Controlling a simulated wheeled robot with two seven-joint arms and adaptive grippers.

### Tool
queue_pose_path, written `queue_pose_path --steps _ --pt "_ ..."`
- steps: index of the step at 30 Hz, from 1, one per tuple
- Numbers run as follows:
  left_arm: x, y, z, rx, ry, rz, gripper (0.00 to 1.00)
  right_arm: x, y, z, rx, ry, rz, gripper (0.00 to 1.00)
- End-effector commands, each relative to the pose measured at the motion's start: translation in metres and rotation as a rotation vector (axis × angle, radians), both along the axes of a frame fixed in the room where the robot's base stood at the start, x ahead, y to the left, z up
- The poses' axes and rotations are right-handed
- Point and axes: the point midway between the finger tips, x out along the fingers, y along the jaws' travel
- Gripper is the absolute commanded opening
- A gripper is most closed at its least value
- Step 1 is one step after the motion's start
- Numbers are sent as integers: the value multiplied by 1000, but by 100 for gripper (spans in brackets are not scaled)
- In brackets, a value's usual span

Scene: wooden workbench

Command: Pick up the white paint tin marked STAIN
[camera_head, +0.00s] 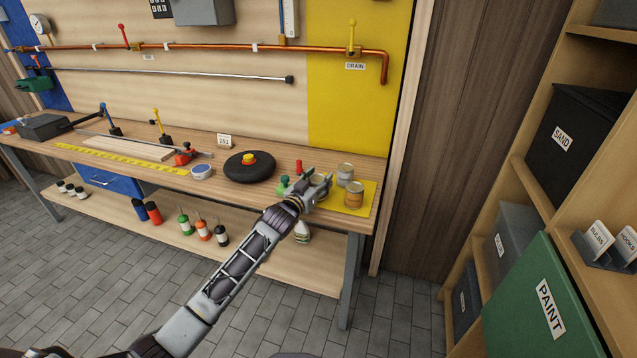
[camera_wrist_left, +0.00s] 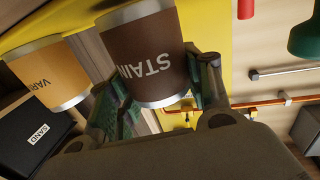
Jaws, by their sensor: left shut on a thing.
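My left gripper (camera_head: 328,182) reaches over the right end of the bench from the front. In the wrist view its green-padded fingers (camera_wrist_left: 160,95) stand either side of a tin marked STAIN (camera_wrist_left: 145,62), shut on it. There the tin has a dark brown label with pale letters and silver rims, not white. In the head view the pale silvery tin (camera_head: 346,170) by the fingertips appears to be this one, its label not readable. Whether it touches the bench I cannot tell. My right gripper is out of view.
An orange-tan tin (camera_head: 354,195), lettered VAR in the wrist view (camera_wrist_left: 47,75), stands close beside the held tin, on a yellow mat (camera_head: 366,202). Green (camera_head: 283,184) and red (camera_head: 299,167) items stand left of the gripper. A black disc (camera_head: 249,168) lies farther left.

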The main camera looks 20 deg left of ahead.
Motion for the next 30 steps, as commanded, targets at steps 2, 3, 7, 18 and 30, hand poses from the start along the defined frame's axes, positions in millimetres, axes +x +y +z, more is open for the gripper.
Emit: queue_pose_path --steps 2,3,7,18,30 --pt "0 0 10 0 -5 -1 19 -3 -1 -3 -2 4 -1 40" --pt "0 0 14 -1 -6 -1 19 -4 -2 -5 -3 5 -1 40" --pt "0 0 30 0 -6 -1 19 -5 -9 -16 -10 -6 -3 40" --pt "0 0 81 -1 -5 -1 19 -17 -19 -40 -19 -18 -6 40" --pt "0 0 95 0 -3 0 19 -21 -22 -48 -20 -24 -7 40"
